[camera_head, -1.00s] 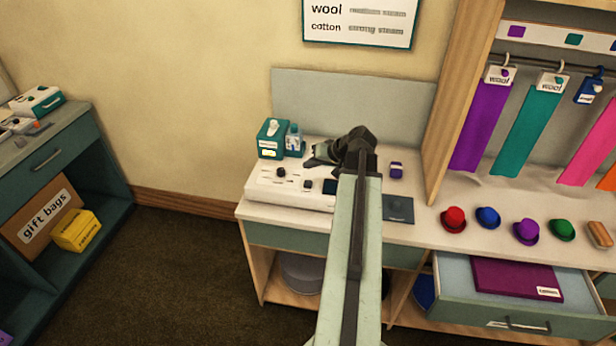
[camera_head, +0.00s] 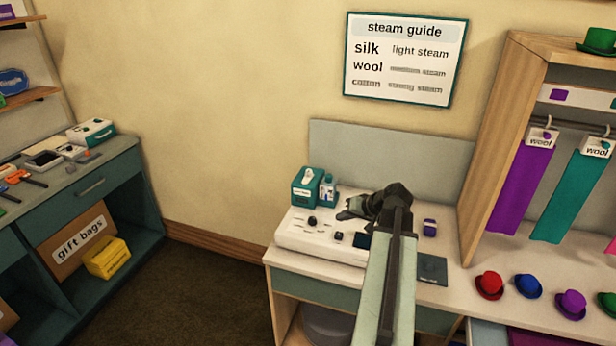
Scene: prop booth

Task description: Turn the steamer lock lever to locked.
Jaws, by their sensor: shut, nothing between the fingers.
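The steamer panel (camera_head: 298,231) is a white slab on the counter, left of my arm. It carries a dark knob (camera_head: 312,220) and a small dark part (camera_head: 338,236) near its front edge. I cannot tell which of these is the lock lever or how it is set; part of the panel is hidden behind my arm. My gripper (camera_head: 346,212) is over the back right of the panel, pointing left, with its fingers shut and nothing visible in them. I cannot tell whether it touches anything.
A teal box (camera_head: 306,187) and a small bottle (camera_head: 328,189) stand behind the panel. A purple-banded jar (camera_head: 430,228) and a dark flat pad (camera_head: 432,268) lie right of my arm. Several small hats, one red (camera_head: 489,285), line the counter. The steam guide (camera_head: 404,60) hangs above.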

